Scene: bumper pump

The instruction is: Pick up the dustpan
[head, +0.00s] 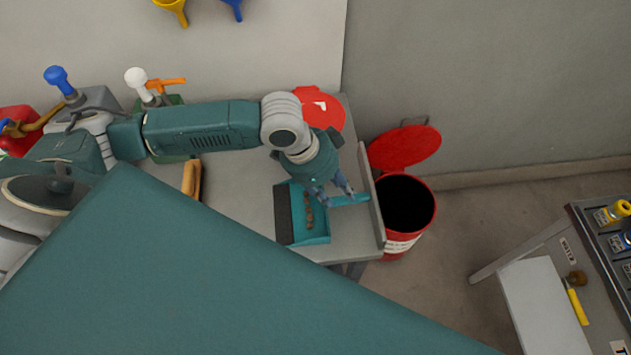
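The teal dustpan (318,231) lies on the grey table near its right end, with a dark strip along its left side. Several small brown bits lie in its pan. Its handle (357,198) points right, toward the table's raised edge. My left gripper (338,198) is over the right side of the pan, at the near end of the handle. Its two fingers are spread apart, with nothing visibly clamped between them. I cannot tell whether the fingers touch the handle. My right gripper is not in view.
A red bin (408,203) with its lid (404,147) open stands right of the table (240,205). The table has a raised right edge (370,205). A wooden-handled tool (191,178) and pump bottles (137,80) are left. Another table (540,285) stands at right.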

